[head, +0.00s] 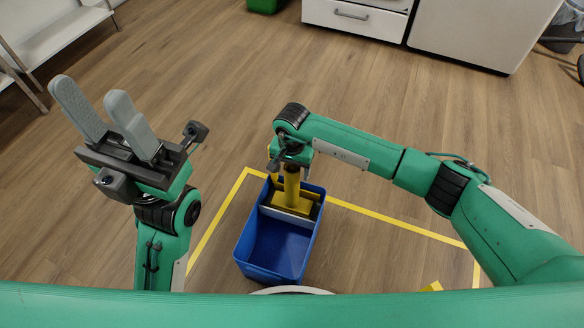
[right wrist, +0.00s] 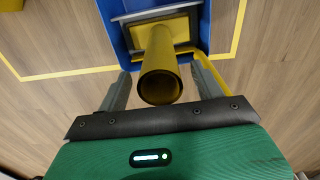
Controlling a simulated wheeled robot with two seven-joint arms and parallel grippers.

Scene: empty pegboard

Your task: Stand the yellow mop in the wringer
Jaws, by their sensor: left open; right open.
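The yellow mop's thick round handle (head: 291,186) stands roughly upright at the far end of the blue bucket (head: 243,260). In the right wrist view I look down on the handle's open top end (right wrist: 160,86). Its foot is over a yellow part inside the wringer area (head: 270,213), which has a grey front plate; I cannot tell mop head from wringer there. My right gripper (head: 292,173) is open above the bucket, one finger on each side of the handle, with gaps visible. My left gripper (head: 95,92) is open, empty and raised, fingers up, left of the bucket.
Yellow tape (head: 215,213) marks a rectangle on the wood floor around the bucket. A white shelf (head: 50,42) stands at the far left, and white cabinets (head: 462,35) stand at the back. A green bin (head: 264,5) is at the top edge. The floor between is clear.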

